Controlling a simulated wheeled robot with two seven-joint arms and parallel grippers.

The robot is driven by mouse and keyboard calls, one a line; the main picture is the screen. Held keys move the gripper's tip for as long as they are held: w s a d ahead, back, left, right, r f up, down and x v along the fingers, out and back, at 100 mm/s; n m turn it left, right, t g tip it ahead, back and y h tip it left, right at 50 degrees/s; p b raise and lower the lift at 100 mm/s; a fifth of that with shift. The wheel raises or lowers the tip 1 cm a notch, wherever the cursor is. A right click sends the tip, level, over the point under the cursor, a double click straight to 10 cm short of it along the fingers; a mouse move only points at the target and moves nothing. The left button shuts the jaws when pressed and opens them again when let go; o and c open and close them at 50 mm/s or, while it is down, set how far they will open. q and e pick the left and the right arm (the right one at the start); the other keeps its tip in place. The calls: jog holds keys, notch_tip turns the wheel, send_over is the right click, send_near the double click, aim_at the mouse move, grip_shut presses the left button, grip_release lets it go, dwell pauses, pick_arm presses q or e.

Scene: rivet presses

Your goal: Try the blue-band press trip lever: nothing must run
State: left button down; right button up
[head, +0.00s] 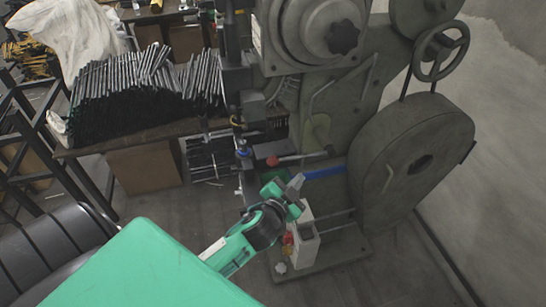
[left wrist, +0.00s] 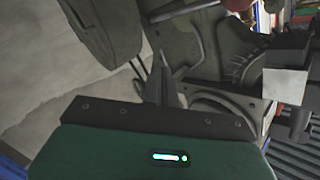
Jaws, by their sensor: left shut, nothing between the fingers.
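My left gripper (head: 298,181) is shut and empty, just below the lever and at the left end of the blue band. I cannot tell whether it touches the press. In the left wrist view the shut fingers (left wrist: 163,84) point at grey machine parts. My right gripper is not in view.
A pale control box (head: 305,245) with red and yellow parts stands below my left gripper. A handwheel (head: 440,50) is at upper right. A table (head: 120,143) with piled dark rods (head: 140,95) stands at left. Bare floor shows at lower right.

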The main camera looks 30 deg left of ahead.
pick_arm(q)
jog(key=d+r+m+h+p, duration=0.1)
jog(key=d+r+m+h, duration=0.4)
jog(key=r+m+h, duration=0.35)
jog(key=d+r+m+h, duration=0.6)
jog(key=r+m+h, duration=0.15)
jog(key=r, duration=0.25)
notch_tip(320, 180, down, 8)
jog(key=w+d+r+m+g+y, duration=0.1)
jog(key=w+d+m+g, duration=0.1)
jog(key=m+g, duration=0.85)
jog(key=w+a+f+g+y, duration=0.2)
jog(key=a+f+y, duration=0.3)
jog(key=a+g+y, duration=0.1)
jog(key=a+y, duration=0.2)
jog(key=a, duration=0.3)
jog(key=a+n+g+y, duration=0.1)
jog(key=a+y, duration=0.2)
jog(key=a, duration=0.3)
jog(key=w+a+f+n+g+y, duration=0.1)
jog(key=a+y, duration=0.2)
jog(key=a, duration=0.4)
jog(key=shift+y, duration=0.3)
jog(key=shift+a+r+n, duration=0.2)
jog(key=shift+a+n, duration=0.05)
jog(key=shift+a, duration=0.05)
jog(key=shift+f, duration=0.15)
